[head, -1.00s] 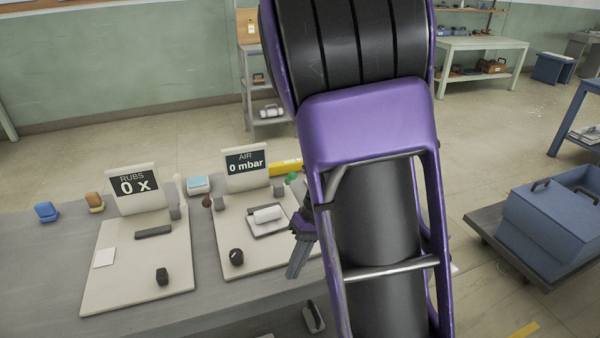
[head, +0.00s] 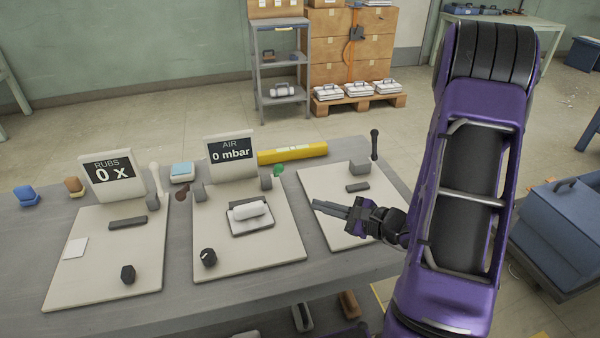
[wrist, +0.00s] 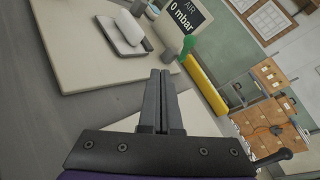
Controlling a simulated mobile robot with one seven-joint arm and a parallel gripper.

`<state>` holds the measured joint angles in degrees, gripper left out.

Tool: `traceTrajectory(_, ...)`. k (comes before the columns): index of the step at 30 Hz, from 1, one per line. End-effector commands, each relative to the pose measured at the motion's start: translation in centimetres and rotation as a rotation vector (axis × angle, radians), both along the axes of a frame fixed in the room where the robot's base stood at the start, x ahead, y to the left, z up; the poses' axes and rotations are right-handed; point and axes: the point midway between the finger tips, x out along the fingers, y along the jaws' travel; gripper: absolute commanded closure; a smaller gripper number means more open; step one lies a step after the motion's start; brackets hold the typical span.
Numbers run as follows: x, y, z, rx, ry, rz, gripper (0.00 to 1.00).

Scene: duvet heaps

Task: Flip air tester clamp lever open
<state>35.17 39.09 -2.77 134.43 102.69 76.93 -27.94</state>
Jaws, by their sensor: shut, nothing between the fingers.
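The air tester is the middle pale board (head: 285,245) with an upright display (head: 231,152) reading "AIR 0 mbar". On it is a grey plate (head: 262,229) with a white roll-shaped piece (head: 250,211). A green knob (head: 279,169) shows behind the board's right rear corner, beside a grey block (head: 266,183). I cannot tell which part is the clamp lever. My gripper (head: 315,205) is shut and empty, right of the white piece and apart from it. In the wrist view its fingers (wrist: 160,75) lie together, with the white piece (wrist: 129,28) and green knob (wrist: 187,47) beyond.
A left board (head: 75,280) has a "RUBS 0 x" display (head: 113,170). A right board (head: 385,185) has a dark upright handle (head: 374,145). A yellow bar (head: 292,153) lies behind. A black knob (head: 208,258) sits at the tester's front left.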

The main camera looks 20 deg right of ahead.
Motion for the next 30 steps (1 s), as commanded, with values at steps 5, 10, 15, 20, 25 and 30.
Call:
traceTrajectory(5, 0.5, -2.3, 0.0, 0.091, 0.003, -0.131, 1.00)
traceTrajectory(10, 0.7, -2.9, 0.0, 0.112, 0.003, -0.162, 1.00)
traceTrajectory(15, 0.7, -2.9, 0.0, 0.111, 0.003, -0.161, 1.00)
traceTrajectory(20, 0.8, -2.7, 0.0, 0.110, 0.003, -0.158, 1.00)
traceTrajectory(25, 2.4, -1.7, -0.3, 0.111, 0.002, -0.154, 1.00)
traceTrajectory(30, 5.4, 0.1, -1.0, 0.111, 0.003, -0.153, 1.00)
